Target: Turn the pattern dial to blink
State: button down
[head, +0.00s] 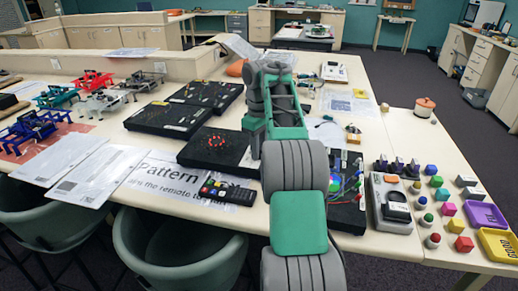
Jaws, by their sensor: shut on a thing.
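A black board (232,156) with a cluster of lit red lights lies in the middle of the table. A sheet with the large word "Pattern" (150,178) lies at its front left. My arm reaches over the table from the bottom and bends down at the board's right end. My gripper (256,150) is low there, partly covered by my own arm, and shut on the pattern dial. The dial itself is hidden, so its setting cannot be read.
A black remote with coloured buttons (227,192) lies at the front edge. Other black boards (168,118) lie behind. A board with coloured wires (347,215), a grey meter (392,205), coloured blocks and trays (486,214) are to the right. Small coloured frames (38,130) stand left.

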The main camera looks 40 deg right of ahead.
jog(key=shift+n, duration=2.3)
jog(key=c, duration=1.1)
grip_release()
notch_tip(320, 180, up, 8)
jog(key=p, duration=0.7)
jog(key=shift+f, duration=0.1)
